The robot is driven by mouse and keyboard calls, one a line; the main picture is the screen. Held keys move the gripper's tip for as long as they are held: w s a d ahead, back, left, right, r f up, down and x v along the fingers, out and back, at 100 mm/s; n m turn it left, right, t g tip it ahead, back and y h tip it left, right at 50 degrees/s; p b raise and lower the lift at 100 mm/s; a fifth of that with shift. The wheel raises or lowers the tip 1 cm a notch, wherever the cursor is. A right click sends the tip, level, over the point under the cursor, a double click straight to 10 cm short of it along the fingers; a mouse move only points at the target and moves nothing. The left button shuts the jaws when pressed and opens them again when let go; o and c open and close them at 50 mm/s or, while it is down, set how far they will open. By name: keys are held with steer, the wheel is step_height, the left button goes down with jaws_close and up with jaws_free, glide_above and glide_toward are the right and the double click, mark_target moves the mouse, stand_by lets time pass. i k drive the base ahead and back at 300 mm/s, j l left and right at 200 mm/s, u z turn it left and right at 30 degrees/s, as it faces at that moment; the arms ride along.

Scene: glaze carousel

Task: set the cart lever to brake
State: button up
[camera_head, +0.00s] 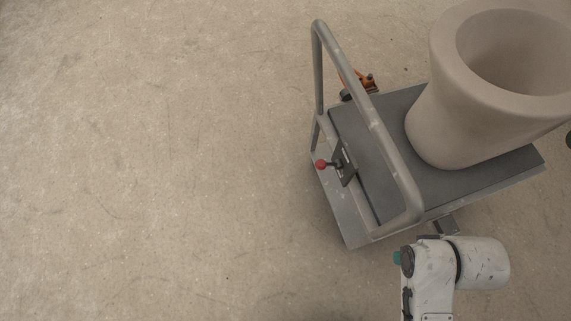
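The cart (347,214) is a grey flat-bed trolley with a tubular push handle (372,118) at its left end. The cart lever (321,164) has a round red knob on a short dark stem. It sits on a dark slotted plate (346,165) at the handle end, with the knob toward the left edge. I cannot read any brake marking on the plate. My white arm shows at the lower right, in front of the cart. I cannot make out my gripper's fingers, and no part of my arm touches the lever.
A large clay-coloured pot (440,125) stands on the cart's dark deck (390,110). An orange caster (366,82) shows past the cart's far side. The handle arches over the deck, to the right of the lever. The concrete floor (150,160) to the left is clear.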

mark_target(320, 164)
steer(key=u, duration=0.55)
steer(key=l+u, duration=0.3)
steer(key=l, duration=0.15)
steer(key=k+l+u, duration=0.15)
steer(key=l+u, duration=0.15)
steer(key=l, duration=0.15)
